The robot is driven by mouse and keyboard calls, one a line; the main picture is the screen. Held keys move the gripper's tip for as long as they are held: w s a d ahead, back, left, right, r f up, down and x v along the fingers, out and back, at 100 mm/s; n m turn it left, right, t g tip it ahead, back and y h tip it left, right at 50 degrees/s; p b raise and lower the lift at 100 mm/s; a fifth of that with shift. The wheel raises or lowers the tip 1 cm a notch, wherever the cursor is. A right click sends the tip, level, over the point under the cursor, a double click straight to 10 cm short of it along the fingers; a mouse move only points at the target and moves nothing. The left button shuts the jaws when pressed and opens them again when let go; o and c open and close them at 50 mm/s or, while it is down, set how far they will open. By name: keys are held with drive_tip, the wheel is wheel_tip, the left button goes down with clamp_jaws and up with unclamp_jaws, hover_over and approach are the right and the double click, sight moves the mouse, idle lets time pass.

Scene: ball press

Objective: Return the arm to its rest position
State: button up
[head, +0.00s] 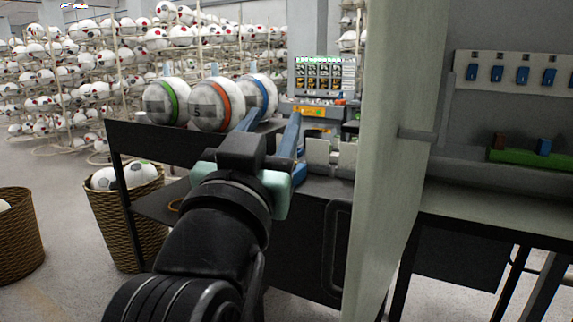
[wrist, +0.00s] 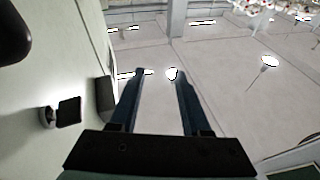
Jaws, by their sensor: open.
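My gripper (head: 272,120) is raised in the middle of the head view, in front of the dark bench (head: 150,145). Its two blue fingers are spread apart and point up and away, with nothing between them. In the wrist view my gripper (wrist: 160,78) also shows open and empty, with ceiling and lamps beyond it. Three balls, with a green stripe (head: 173,103), an orange stripe (head: 222,101) and a blue stripe (head: 262,86), sit in a row on the bench. The left finger overlaps the blue-striped ball in the picture; contact cannot be told.
A tall pale panel (head: 395,150) stands close to the right of my arm; a pale surface (wrist: 50,75) fills the wrist view's left side. A workbench (head: 500,215) lies beyond it. Wicker baskets (head: 125,225) stand at left. Ball racks fill the back.

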drive_tip(key=s+d+r+n+t+y, duration=0.2)
drive_tip(key=s+r+n+t+y, duration=0.3)
drive_tip(key=s+r, duration=0.65)
wheel_tip(320, 180, up, 20)
drive_tip(key=s+m+t+p, duration=0.1)
drive_tip(key=s+p, duration=0.1)
drive_tip(key=p, duration=2)
drive_tip(key=shift+s+a+r+m+h, duration=0.2)
drive_tip(key=shift+r+m+h, duration=0.1)
drive_tip(key=shift+m, duration=0.1)
drive_tip(key=shift+w, duration=0.1)
